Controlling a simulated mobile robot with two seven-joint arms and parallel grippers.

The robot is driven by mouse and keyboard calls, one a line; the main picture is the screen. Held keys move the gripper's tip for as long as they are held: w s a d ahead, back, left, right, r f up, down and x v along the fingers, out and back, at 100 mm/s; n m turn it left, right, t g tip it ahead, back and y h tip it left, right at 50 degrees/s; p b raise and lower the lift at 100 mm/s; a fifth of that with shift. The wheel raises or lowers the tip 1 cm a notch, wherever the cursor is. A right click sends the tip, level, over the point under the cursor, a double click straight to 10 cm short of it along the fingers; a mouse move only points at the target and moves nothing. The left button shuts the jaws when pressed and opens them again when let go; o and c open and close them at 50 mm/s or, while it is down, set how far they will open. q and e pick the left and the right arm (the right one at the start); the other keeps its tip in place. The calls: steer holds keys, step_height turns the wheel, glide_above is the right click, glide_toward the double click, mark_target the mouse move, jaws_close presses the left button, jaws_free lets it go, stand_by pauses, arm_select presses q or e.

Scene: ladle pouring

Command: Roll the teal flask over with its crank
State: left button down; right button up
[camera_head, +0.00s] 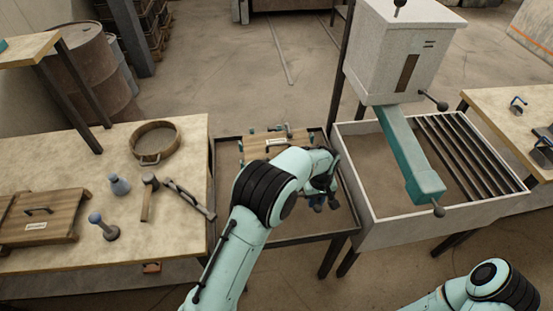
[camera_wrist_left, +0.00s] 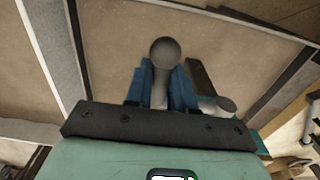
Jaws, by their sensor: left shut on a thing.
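My left gripper (camera_head: 322,200) is over the right part of the dark-framed middle stand (camera_head: 228,205). In the left wrist view its blue fingers (camera_wrist_left: 163,88) are closed around the shaft of a grey ball-ended knob (camera_wrist_left: 164,50), which looks like a crank handle. A wooden-topped box (camera_head: 270,146) with a light handle and small teal fittings is at the back of this stand. It may be the teal flask, but my left arm hides much of that area. How the knob joins it cannot be seen. My right gripper is out of view.
A pale sand bin (camera_head: 370,212) stands right of the stand, with a grey hopper (camera_head: 400,45) and a teal chute (camera_head: 405,150) over it. The left bench (camera_head: 75,160) holds a round sieve (camera_head: 156,141), a mallet (camera_head: 148,195) and a wooden box (camera_head: 38,222).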

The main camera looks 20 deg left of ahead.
arm_select(q)
steer(key=c, duration=1)
jaws_free()
steer(key=shift+d+f, duration=0.1)
steer(key=shift+f, duration=0.15)
steer(key=o, duration=0.3)
steer(key=shift+w, duration=0.15)
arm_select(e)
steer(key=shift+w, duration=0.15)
arm_select(q)
steer(key=shift+s+d+r, duration=0.25)
steer(key=shift+s+r, duration=0.2)
steer(key=shift+r, duration=0.75)
steer(key=shift+s+d+r, duration=0.25)
steer(key=shift+s+r, duration=0.2)
steer(key=shift+r, duration=0.7)
steer(key=shift+s+d+r, duration=0.25)
steer(key=shift+s+r, duration=0.2)
steer(key=shift+r, duration=0.75)
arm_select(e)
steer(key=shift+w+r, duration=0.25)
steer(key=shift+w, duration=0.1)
